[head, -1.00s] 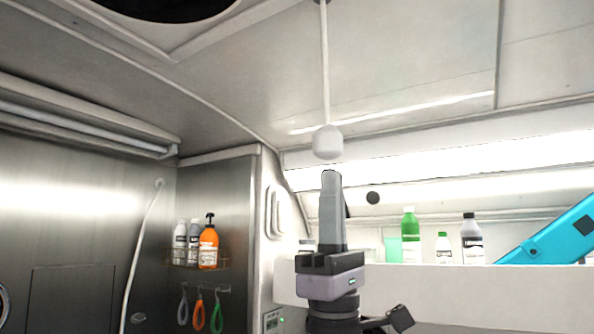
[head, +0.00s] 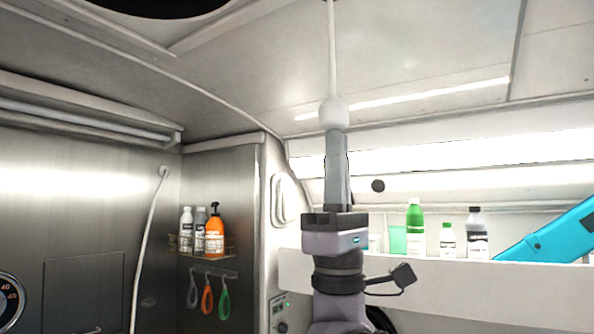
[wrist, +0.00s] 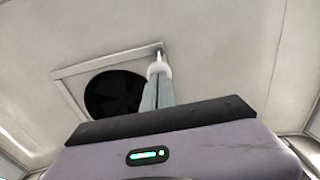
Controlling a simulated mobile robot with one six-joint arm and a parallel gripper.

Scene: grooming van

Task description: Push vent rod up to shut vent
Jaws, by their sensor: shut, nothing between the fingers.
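The vent rod (head: 332,52) is a thin white rod hanging from the ceiling, with a rounded white knob (head: 333,112) at its lower end. My gripper (head: 336,134) points straight up, shut and empty, with its tips right at the underside of the knob in the head view. The wrist view shows my gripper (wrist: 158,80) with the knob (wrist: 158,67) just beyond its tips; whether they touch is hard to tell. The round dark vent opening (wrist: 115,92) sits in a square ceiling frame in the wrist view, left of the rod. Its edge also shows at the top of the head view (head: 160,5).
A white shelf (head: 430,275) to the right holds several bottles, including a green one (head: 415,228), and a blue object (head: 555,235). A wall rack (head: 205,250) with bottles and hanging loops is at left. The space around the rod is clear.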

